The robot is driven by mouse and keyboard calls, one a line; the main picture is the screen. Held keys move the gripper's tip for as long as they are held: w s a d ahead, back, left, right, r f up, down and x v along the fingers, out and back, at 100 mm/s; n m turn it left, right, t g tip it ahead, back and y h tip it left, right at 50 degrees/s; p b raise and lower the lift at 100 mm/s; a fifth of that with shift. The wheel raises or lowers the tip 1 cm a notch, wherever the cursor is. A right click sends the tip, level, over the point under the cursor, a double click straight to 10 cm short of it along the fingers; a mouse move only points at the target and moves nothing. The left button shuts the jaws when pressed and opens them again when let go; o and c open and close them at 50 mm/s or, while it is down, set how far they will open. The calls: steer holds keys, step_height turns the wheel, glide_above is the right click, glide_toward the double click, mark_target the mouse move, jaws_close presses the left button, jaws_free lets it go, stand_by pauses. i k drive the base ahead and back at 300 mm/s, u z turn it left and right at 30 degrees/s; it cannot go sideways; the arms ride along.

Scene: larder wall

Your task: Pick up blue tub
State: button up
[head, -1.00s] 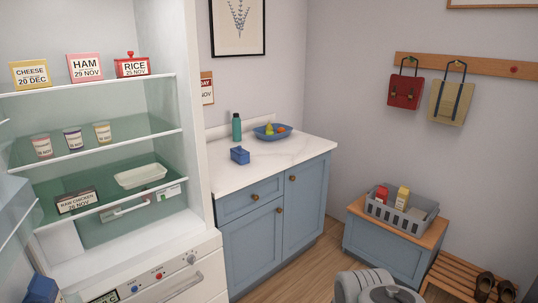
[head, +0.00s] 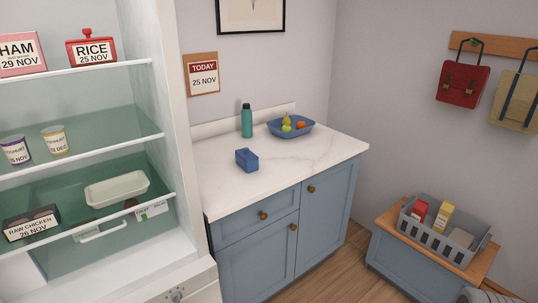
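The blue tub (head: 247,160) is a small box with a lidded top. It stands on the white marble counter (head: 222,191), near the counter's left side, in front of a teal bottle (head: 247,120). Nothing touches it. My gripper does not show clearly in the head view; only a grey part of my own body shows at the bottom right corner.
A blue bowl of fruit (head: 275,128) sits behind and right of the tub. The open fridge (head: 193,150) with stocked shelves stands on the left. A grey crate (head: 430,234) sits on a low bench at right. The counter's front is clear.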

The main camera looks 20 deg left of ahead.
mark_target(250, 166)
steer(key=u, duration=0.2)
steer(key=i, duration=0.8)
steer(key=u, duration=1.3)
steer(key=i, duration=0.6)
steer(key=u, duration=0.65)
